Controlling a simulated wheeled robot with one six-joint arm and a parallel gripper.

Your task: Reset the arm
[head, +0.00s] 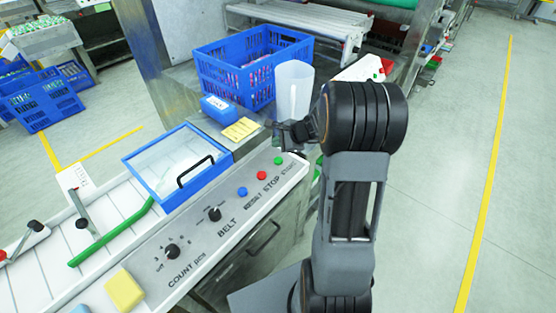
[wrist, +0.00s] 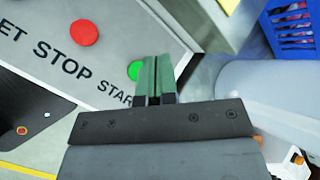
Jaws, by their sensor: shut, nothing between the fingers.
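My arm stands to the right of the machine's control panel (head: 215,230) in the head view. My gripper (head: 280,140) is at the panel's far right end, close to the green START button (head: 278,161). In the wrist view, my gripper's two greenish fingers (wrist: 157,75) are pressed together with nothing between them. The green button (wrist: 134,70) shows just left of the fingertips. I cannot tell whether the fingers touch it. The red STOP button (wrist: 84,33) is farther left.
A translucent cylinder (head: 294,90) stands just behind my gripper. A blue crate (head: 235,80) with small packs is behind it. A blue-framed lid (head: 135,166) with a black handle covers part of the conveyor (head: 110,210). Open floor (head: 430,220) lies to the right.

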